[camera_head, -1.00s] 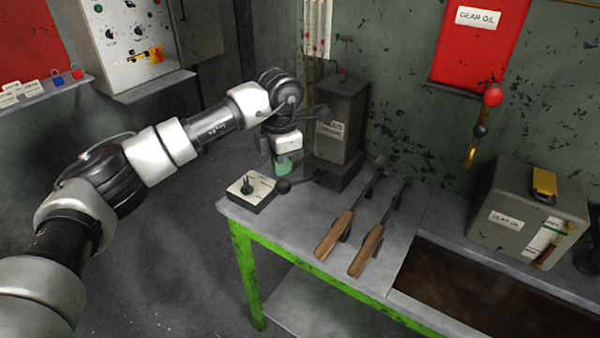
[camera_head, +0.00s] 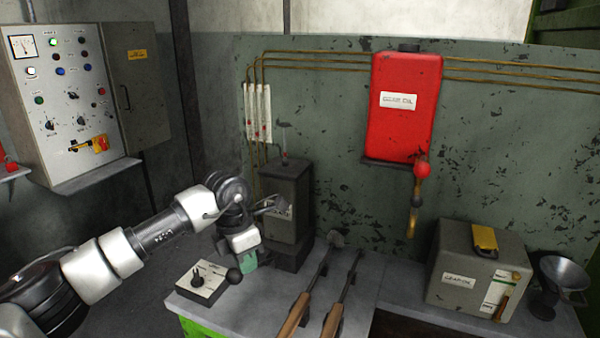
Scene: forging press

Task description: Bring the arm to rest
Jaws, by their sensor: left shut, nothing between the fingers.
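My left arm comes in from the left, with its elbow low in the head view. My left gripper (camera_head: 278,204) is at the end of this arm, small and dark, in front of the grey lubricator box (camera_head: 292,184) at the back of the bench. Its fingers are shut with nothing seen between them. Whether it touches the box cannot be told. The white wrist part hangs above the bench's left end, behind the switch box (camera_head: 195,290) with its black knob. My right gripper is not in view.
Two wooden-handled tools (camera_head: 318,290) lie on the grey bench (camera_head: 248,314). A grey gear oil box (camera_head: 465,265) and a metal funnel (camera_head: 560,274) stand at right. A red oil tank (camera_head: 405,125) hangs on the wall. A control cabinet (camera_head: 65,75) stands at left.

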